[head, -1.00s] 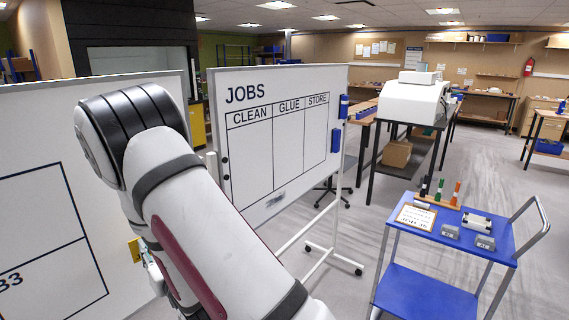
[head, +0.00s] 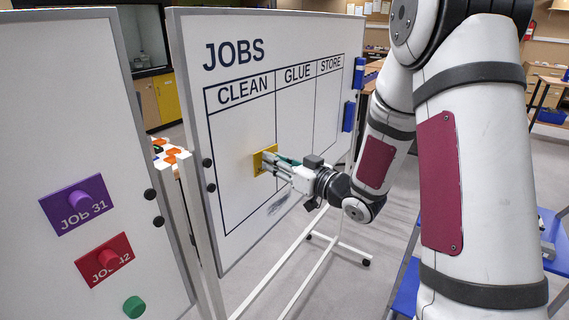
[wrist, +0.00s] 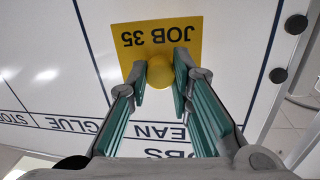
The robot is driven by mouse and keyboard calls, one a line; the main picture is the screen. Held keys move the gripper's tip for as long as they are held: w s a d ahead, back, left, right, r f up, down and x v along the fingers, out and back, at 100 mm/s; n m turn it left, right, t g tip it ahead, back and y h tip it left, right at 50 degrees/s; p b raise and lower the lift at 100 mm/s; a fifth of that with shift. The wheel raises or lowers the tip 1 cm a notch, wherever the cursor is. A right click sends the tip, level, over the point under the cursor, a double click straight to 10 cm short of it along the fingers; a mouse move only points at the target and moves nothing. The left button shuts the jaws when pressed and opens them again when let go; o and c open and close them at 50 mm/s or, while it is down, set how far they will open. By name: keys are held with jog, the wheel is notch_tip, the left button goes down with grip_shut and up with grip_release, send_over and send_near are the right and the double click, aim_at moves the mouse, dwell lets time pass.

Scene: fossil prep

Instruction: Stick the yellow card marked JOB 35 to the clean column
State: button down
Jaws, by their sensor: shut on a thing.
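The yellow card marked JOB 35 (wrist: 155,37) shows upside down in the wrist view, with a round yellow knob (wrist: 160,72). My gripper (wrist: 167,85) is shut on the knob. In the head view the yellow card (head: 264,158) is at the JOBS board (head: 235,190), within the clean column (head: 235,130) beside the line to the glue column. It faces the board closely; I cannot tell whether it touches. My gripper (head: 275,168) reaches it from the right, and its fingers partly cover the card.
A second whiteboard (head: 70,120) at left holds a purple JOB 31 card (head: 77,204), a red card (head: 104,260) and a green knob (head: 134,307). Blue holders (head: 359,73) hang on the JOBS board's right edge. A blue cart (head: 405,290) stands at right, partly hidden by my arm.

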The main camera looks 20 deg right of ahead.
jog(key=shift+s+d+r+n+g+y+b, duration=0.25)
jog(key=shift+s+d+r+n+g+y, duration=0.1)
jog(key=shift+s+n+y, duration=0.2)
jog(key=shift+s+d+r+n+g+y+b, duration=0.25)
jog(key=shift+s+d+n+g+y, duration=0.15)
jog(key=shift+y, duration=0.25)
jog(key=shift+s+a+p, duration=0.1)
jog(key=shift+s+p, duration=0.1)
jog(key=shift+p, duration=0.1)
jog(key=shift+b+x, duration=0.5)
jog(key=shift+x, duration=2.25)
jog(key=shift+w, duration=0.1)
jog(key=shift+p, duration=0.5)
